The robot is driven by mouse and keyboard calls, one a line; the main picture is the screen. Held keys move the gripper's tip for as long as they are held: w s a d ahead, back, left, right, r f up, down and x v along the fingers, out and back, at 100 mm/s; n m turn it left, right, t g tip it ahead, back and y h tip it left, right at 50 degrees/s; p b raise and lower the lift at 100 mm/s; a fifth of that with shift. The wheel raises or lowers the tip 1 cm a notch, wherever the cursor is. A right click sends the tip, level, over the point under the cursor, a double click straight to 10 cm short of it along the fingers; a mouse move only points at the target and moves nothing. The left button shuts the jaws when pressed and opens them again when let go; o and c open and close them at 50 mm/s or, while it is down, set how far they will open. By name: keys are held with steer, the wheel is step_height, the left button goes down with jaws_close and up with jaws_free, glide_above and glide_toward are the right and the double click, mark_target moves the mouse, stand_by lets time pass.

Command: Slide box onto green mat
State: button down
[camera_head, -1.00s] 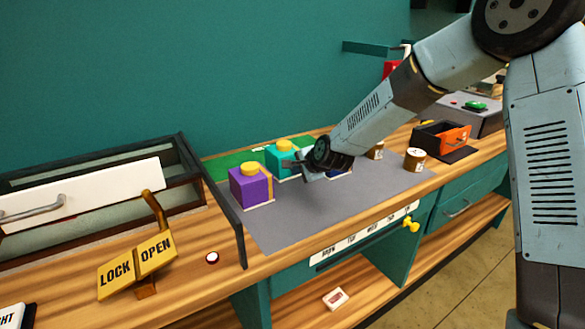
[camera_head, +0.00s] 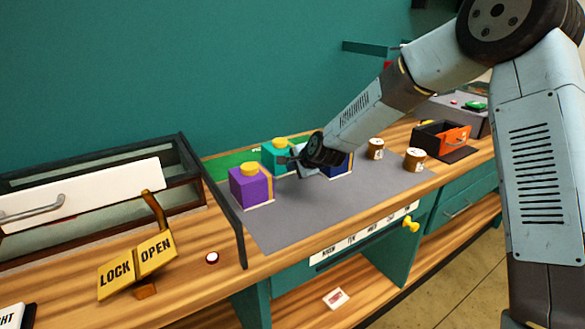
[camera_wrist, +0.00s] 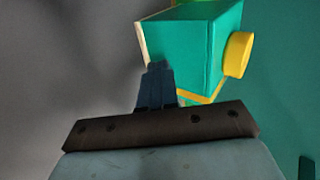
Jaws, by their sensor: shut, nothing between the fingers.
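A teal box (camera_head: 276,157) with a yellow round knob stands at the back of the grey work surface, in front of or at the edge of the green mat (camera_head: 231,164). I cannot tell whether its base overlaps the mat. My gripper (camera_head: 291,160) is shut and empty, low at the right side of the teal box. In the wrist view the closed fingertips (camera_wrist: 158,68) are at the face of the teal box (camera_wrist: 190,50), touching or almost touching. The gripper hides part of the box's lower right.
A purple box (camera_head: 249,187) stands at the front left of the teal one. A blue box (camera_head: 341,166) is partly hidden behind my wrist. Two brown canisters (camera_head: 376,148) (camera_head: 415,159) stand further right. The grey surface (camera_head: 300,215) in front is clear.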

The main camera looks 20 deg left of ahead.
mark_target(288, 154)
steer(key=shift+w+a, duration=0.45)
steer(key=shift+a, duration=0.1)
steer(key=shift+w+a, duration=0.1)
steer(key=shift+w+a, duration=1.2)
steer(key=shift+a, duration=0.25)
steer(key=shift+w+a, duration=1.25)
steer(key=shift+a, duration=0.25)
steer(key=shift+w+a, duration=0.1)
steer(key=shift+w+a, duration=0.25)
steer(key=shift+a, duration=0.15)
steer(key=shift+s+d+r, duration=0.25)
steer(key=shift+s+d, duration=0.1)
steer(key=shift+d, duration=0.2)
steer(key=shift+s+d+r, duration=0.25)
steer(key=shift+s+d, duration=0.25)
steer(key=shift+d, duration=0.1)
steer(key=shift+s+d+r, duration=0.25)
steer(key=shift+s+d, duration=0.3)
steer(key=shift+d, duration=0.05)
steer(key=shift+s+d+r, duration=0.25)
steer(key=shift+s+d, duration=0.25)
steer(key=shift+d, duration=0.1)
